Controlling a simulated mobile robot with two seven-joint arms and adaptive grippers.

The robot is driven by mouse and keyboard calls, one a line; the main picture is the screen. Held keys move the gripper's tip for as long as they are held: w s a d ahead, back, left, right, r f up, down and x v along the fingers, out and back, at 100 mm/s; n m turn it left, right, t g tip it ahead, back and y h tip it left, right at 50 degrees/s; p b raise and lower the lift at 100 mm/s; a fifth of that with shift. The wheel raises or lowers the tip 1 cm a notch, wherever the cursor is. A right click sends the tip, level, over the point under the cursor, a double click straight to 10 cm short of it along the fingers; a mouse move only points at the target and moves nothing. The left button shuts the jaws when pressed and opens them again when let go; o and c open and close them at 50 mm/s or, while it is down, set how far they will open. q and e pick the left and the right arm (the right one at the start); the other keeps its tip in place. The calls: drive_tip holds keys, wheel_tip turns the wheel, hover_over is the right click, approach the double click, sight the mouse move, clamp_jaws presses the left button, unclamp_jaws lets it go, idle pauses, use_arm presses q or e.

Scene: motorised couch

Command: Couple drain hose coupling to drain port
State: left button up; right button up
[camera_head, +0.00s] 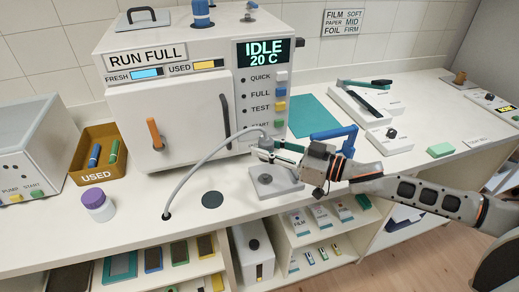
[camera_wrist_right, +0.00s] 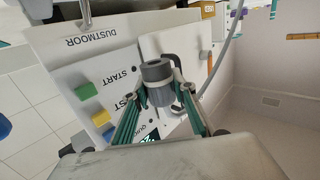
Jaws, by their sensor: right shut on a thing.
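My right gripper (camera_head: 264,147) comes in from the right, in front of the machine's right side. It is shut on the grey drain hose coupling (camera_wrist_right: 158,75), a round cylinder between the green-edged fingers in the right wrist view. The grey hose (camera_head: 203,165) arcs from a hole in the counter up to the coupling. A pale grey block (camera_head: 288,186) with a dark round spot lies on the counter below the gripper, apart from it. I cannot make out the drain port for sure. My left gripper is not in view.
The white machine (camera_head: 175,120) has a closed door and a display reading IDLE 20 C. A used bin (camera_head: 97,175), a purple-capped jar (camera_head: 98,206) and a dark disc (camera_head: 212,200) are on the counter to the left. A blue-handled tool (camera_head: 333,133) stands behind my right arm.

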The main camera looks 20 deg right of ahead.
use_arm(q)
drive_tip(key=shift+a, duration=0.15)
use_arm(e)
drive_tip(key=shift+f+b, duration=0.3)
drive_tip(key=shift+f, duration=0.15)
wheel_tip(320, 180, down, 2)
drive_tip(key=shift+f+b, duration=0.1)
drive_tip(key=shift+b, duration=0.5)
drive_tip(key=shift+f+b, duration=0.4)
drive_tip(key=shift+f, duration=0.3)
drive_tip(key=shift+f+b, duration=0.3)
drive_tip(key=shift+f, duration=0.3)
use_arm(q)
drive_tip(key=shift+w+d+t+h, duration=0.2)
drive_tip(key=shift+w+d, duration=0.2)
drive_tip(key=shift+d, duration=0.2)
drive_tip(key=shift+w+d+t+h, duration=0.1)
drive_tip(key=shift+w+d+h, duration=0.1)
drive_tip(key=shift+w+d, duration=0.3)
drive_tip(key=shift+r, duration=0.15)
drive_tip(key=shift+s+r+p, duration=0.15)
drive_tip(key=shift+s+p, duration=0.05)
drive_tip(key=shift+p, duration=0.2)
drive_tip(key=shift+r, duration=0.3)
